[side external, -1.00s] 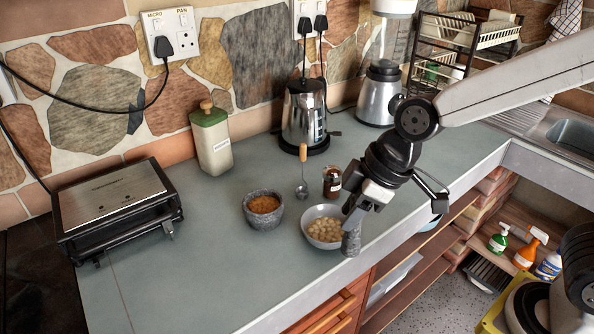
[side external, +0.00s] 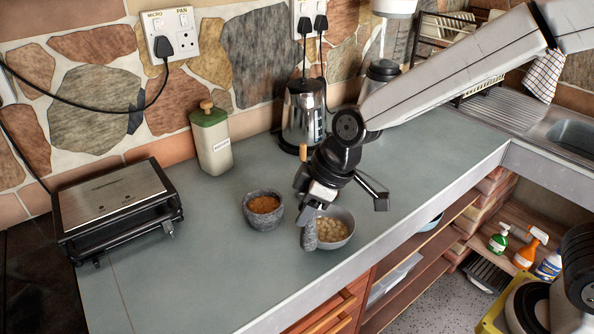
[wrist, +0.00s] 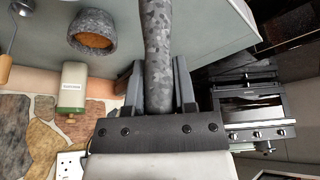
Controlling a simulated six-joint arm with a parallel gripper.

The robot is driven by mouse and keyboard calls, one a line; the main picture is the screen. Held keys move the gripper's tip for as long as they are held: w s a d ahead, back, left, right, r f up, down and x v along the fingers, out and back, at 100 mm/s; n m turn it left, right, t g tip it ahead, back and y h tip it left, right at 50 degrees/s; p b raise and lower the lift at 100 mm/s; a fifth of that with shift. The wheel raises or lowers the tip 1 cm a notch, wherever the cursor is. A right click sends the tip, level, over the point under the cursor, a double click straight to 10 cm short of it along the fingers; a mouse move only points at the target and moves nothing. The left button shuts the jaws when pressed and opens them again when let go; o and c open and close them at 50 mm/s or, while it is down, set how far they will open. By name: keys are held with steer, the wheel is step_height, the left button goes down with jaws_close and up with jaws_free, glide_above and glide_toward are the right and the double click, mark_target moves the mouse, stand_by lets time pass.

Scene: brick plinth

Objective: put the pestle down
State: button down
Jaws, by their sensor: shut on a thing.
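The pestle (side external: 310,235) is grey speckled stone and hangs upright below my gripper (side external: 307,208). My gripper is shut on it; in the wrist view the pestle (wrist: 157,50) runs between the two jaws (wrist: 157,85). In the side view the pestle is in front of the left part of a bowl of pale round pieces (side external: 335,228). I cannot tell whether its lower end touches the counter (side external: 200,270). The stone mortar (side external: 262,211), holding orange-brown powder, stands to the left of the pestle. It also shows in the wrist view (wrist: 92,22).
A grill press (side external: 115,205) stands at the left and a green-lidded bottle (side external: 212,140) at the back. A kettle (side external: 302,112) is behind my gripper. The counter front edge is close to the pestle.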

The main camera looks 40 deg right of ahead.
steer(key=w+a+f, duration=0.2)
steer(key=w+f, duration=0.3)
steer(key=shift+f, duration=0.35)
steer(key=shift+w+f, duration=0.1)
steer(key=shift+w+f, duration=0.2)
steer(key=shift+f, duration=1.55)
steer(key=shift+f, duration=0.1)
steer(key=shift+c, duration=2.1)
jaws_free()
steer(key=v, duration=1.2)
